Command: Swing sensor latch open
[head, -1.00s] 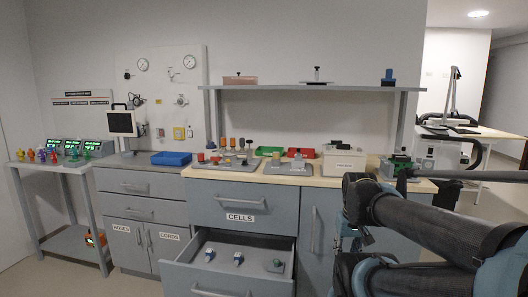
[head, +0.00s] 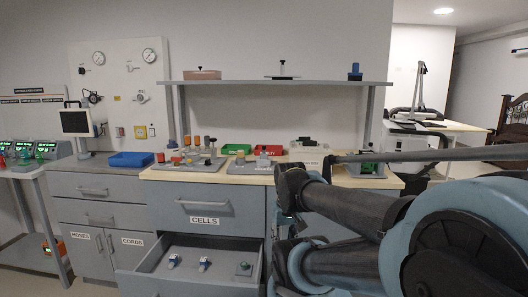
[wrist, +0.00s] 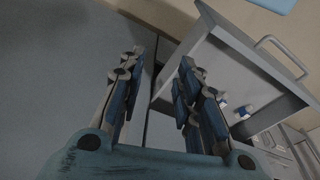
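I cannot pick out a sensor latch in either view; the small parts are too fine to tell. Several green-screened units (head: 38,150) stand on the side table at the far left of the head view. A small green and grey device (head: 367,166) stands at the counter's right end, partly hidden behind my arm. My gripper (wrist: 160,68) is open and empty in the wrist view, its two blue-padded fingers apart. It is above the floor, beside the open drawer (wrist: 195,60). In the head view my arm hides the gripper.
The open drawer under the CELLS label (head: 205,220) juts out and holds a few small parts. The counter (head: 160,176) carries grey trays, a blue tray (head: 131,159), green and red bins and a white box. A shelf (head: 275,83) runs above.

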